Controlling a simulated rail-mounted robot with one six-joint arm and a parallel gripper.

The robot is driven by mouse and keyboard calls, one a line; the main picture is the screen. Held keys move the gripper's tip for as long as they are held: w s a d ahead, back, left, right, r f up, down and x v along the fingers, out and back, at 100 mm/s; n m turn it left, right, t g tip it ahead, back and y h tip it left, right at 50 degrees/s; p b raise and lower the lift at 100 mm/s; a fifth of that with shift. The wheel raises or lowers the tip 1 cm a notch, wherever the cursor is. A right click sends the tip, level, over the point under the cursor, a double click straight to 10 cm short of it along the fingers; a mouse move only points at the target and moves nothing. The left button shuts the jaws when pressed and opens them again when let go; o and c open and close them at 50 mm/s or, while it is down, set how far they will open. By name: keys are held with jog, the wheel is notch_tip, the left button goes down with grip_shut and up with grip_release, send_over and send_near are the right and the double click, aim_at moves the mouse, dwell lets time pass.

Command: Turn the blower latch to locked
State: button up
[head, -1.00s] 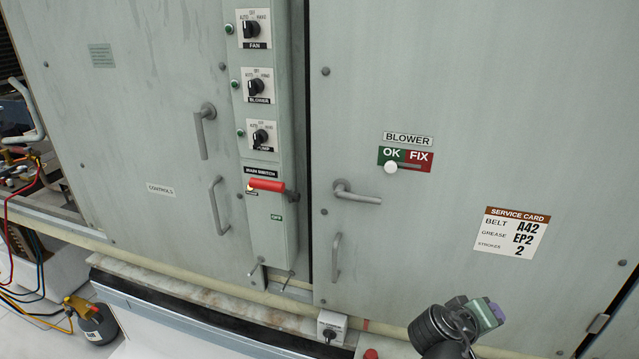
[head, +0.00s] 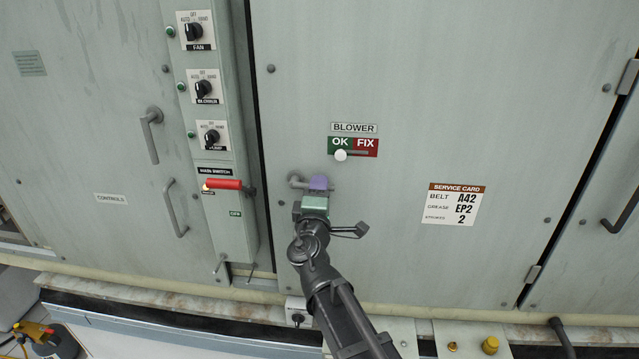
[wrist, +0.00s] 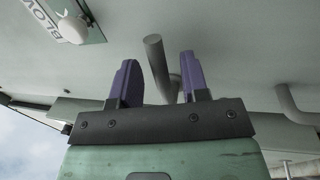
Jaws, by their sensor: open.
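The blower latch (head: 295,180) is a grey lever on the right-hand door, below the BLOWER sign (head: 354,128). Its pivot end shows in the head view; my gripper hides most of the lever. In the wrist view the grey latch bar (wrist: 154,55) shows between the two purple fingers. My gripper (head: 319,183) is open at the latch, with a finger on either side of the bar in the wrist view (wrist: 158,62). I cannot tell whether either finger touches it.
The OK/FIX slider's white knob (head: 341,155) sits just above my gripper, under OK. A red main switch handle (head: 223,184) is to the left. A pull handle (wrist: 295,105) stands beside my gripper. The door around the service card (head: 453,204) is clear.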

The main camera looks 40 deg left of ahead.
jog(key=shift+w+a+r, duration=0.15)
jog(key=shift+w+a, duration=0.2)
jog(key=shift+w, duration=0.25)
grip_shut()
